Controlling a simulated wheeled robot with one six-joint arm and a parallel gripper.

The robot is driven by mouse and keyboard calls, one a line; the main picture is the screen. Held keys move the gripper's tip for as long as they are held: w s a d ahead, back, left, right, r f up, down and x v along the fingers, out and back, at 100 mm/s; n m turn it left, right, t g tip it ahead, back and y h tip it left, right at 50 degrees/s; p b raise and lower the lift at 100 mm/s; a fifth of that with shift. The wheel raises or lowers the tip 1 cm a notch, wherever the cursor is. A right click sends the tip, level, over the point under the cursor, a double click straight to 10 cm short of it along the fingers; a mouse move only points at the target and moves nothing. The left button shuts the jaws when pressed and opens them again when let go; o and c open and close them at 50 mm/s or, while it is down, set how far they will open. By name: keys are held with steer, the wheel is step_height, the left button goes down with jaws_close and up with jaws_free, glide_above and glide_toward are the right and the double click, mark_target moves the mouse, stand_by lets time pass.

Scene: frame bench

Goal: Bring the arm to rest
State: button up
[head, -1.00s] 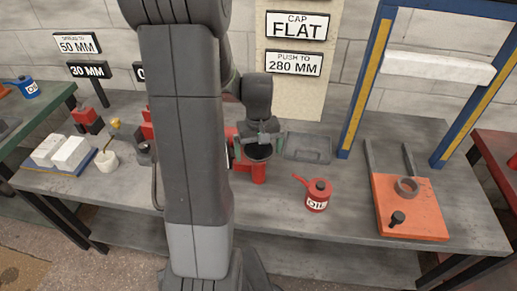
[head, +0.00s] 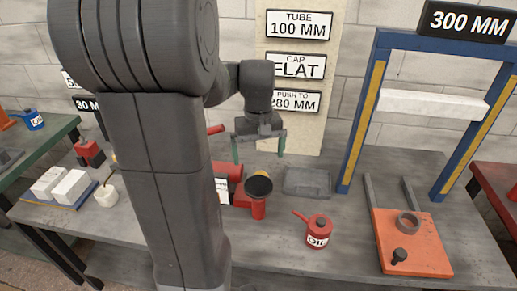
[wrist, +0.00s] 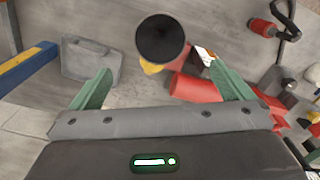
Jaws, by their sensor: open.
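My gripper (head: 259,152) hangs in the air above the bench, with its two green fingers spread and nothing between them. It also shows in the wrist view (wrist: 160,75), where the fingers stand apart. A round dark-topped piece (head: 258,186) stands in a red fixture (head: 257,209) below my gripper. In the wrist view the dark round piece (wrist: 161,40) lies beyond the fingertips, apart from them. My arm hides part of the bench to the left of the fixture.
A blue frame (head: 362,125) with a white crossbar rises at the right, behind an orange plate (head: 425,250). A sign board (head: 297,130) stands behind my gripper.

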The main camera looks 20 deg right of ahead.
mark_target(259, 185)
steer(key=shift+r, duration=0.35)
steer(key=shift+f, duration=0.15)
step_height(259, 185, down, 14)
steer(key=shift+r+b, duration=0.2)
steer(key=shift+b, duration=0.3)
steer(key=shift+r, duration=0.3)
steer(key=shift+r+p, duration=0.2)
steer(key=shift+p, duration=0.15)
steer(key=shift+f, duration=0.2)
